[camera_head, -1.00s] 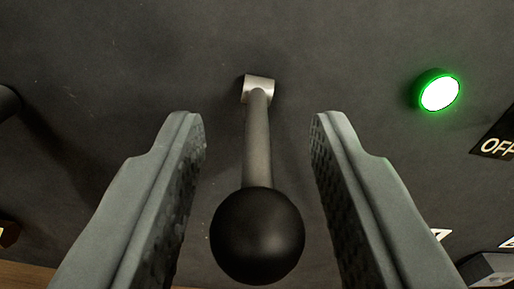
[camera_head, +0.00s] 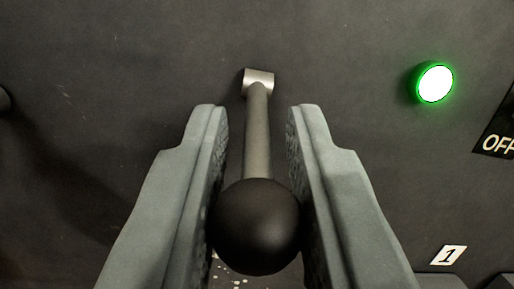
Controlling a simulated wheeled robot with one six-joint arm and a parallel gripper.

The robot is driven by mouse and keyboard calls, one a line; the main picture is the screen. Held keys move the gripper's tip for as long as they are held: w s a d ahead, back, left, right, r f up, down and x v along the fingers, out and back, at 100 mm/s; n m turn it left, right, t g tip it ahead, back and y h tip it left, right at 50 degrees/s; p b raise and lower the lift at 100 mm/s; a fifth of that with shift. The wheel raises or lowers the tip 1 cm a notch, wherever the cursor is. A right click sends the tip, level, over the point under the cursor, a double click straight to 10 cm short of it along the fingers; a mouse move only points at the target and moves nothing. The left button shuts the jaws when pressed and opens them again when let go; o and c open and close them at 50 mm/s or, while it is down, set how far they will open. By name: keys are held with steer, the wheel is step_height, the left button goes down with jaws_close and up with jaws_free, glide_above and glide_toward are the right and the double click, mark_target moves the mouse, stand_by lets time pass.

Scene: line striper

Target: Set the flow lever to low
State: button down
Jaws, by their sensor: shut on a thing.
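A lever with a grey rod (camera_head: 257,135) and a black ball knob (camera_head: 256,227) comes out of a silver pivot (camera_head: 258,80) on a dark panel. No label marking it as the flow lever shows in this view. My gripper (camera_head: 256,125) has a finger on each side of the lever. Its fingers are shut on the black knob, touching its left and right sides. Gaps show between the fingertips and the rod above the knob.
A lit green round light (camera_head: 435,83) sits on the dark panel (camera_head: 350,60) at the upper right. A black OFF label (camera_head: 498,142) is at the right edge. A dark part (camera_head: 3,99) shows at the left edge.

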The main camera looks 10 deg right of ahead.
mark_target(261, 142)
steer(key=shift+w+f+t, duration=0.25)
steer(key=shift+f+t, duration=0.35)
steer(key=shift+t, duration=0.55)
steer(key=shift+w+f+t, duration=0.25)
steer(key=shift+f+t, duration=0.3)
steer(key=shift+t, duration=0.6)
steer(key=c, duration=1.3)
jaws_free()
step_height(261, 142, up, 10)
steer(key=shift+s, duration=0.1)
